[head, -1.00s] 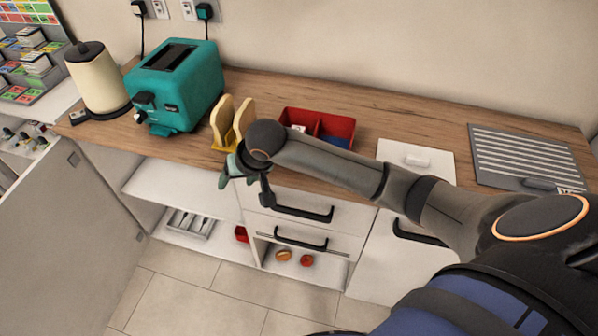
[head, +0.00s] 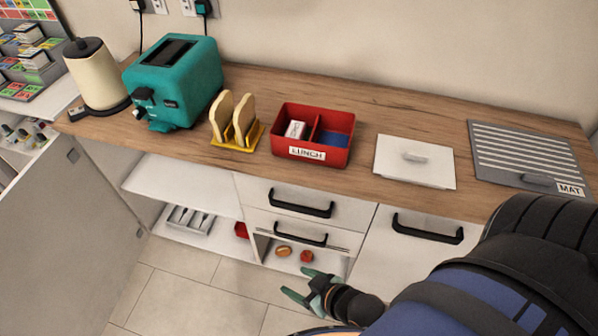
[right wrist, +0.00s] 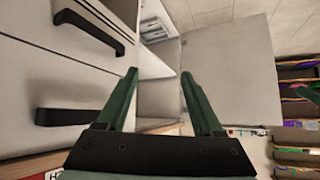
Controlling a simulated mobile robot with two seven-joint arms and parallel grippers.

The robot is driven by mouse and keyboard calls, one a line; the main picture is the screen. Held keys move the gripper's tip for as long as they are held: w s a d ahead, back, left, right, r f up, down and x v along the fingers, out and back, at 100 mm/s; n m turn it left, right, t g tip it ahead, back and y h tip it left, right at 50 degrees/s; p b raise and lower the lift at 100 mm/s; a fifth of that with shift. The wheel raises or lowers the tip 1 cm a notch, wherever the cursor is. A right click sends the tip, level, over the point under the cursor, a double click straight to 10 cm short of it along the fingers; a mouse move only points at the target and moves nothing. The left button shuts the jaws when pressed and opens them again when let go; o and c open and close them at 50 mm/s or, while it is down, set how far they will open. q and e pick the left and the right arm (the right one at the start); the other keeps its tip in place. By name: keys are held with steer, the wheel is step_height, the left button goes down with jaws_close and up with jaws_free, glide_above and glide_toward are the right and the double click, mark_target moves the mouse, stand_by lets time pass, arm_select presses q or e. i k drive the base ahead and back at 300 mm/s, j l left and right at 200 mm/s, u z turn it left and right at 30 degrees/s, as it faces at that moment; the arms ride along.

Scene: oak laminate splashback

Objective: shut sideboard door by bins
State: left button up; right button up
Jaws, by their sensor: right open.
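The sideboard door (head: 65,245) is a large pale panel at the left in the head view. It stands wide open, swung out from the open compartment (head: 165,190). In the right wrist view the door (right wrist: 232,65) shows beyond my fingers, with the open compartment beside it. My right gripper (head: 294,281) is open and empty, low in front of the drawers and well to the right of the door. Its two green fingers (right wrist: 158,72) are spread in the right wrist view. I cannot pick out the bins for certain.
The counter (head: 380,100) holds a kettle, teal toaster, toast rack, red lunch box (head: 312,153), white lid and grey mat. Black drawer handles (head: 302,205) jut out. Shelves with coloured items (right wrist: 298,120) stand beyond the door. The tiled floor between door and drawers is clear.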

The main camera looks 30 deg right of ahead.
mark_target(70, 249)
steer(key=j+z, duration=0.15)
steer(key=j, duration=0.55)
steer(key=j+z, duration=0.2)
steer(key=j, duration=0.45)
steer(key=k+j+z, duration=0.15)
steer(key=j, duration=0.55)
steer(key=j+z, duration=0.2)
steer(key=j, duration=0.25)
steer(key=k+j+z, duration=0.2)
steer(key=j, duration=0.25)
steer(key=j+z, duration=0.2)
steer(key=j, duration=0.25)
steer(key=k+j+z, duration=0.2)
steer(key=j, duration=0.25)
steer(key=j+z, duration=0.2)
steer(key=j, duration=0.25)
steer(key=k+j+z, duration=0.2)
steer(key=j, duration=0.25)
steer(key=j+z, duration=0.3)
steer(key=j, duration=0.65)
steer(key=j+z, duration=0.15)
steer(key=j, duration=0.75)
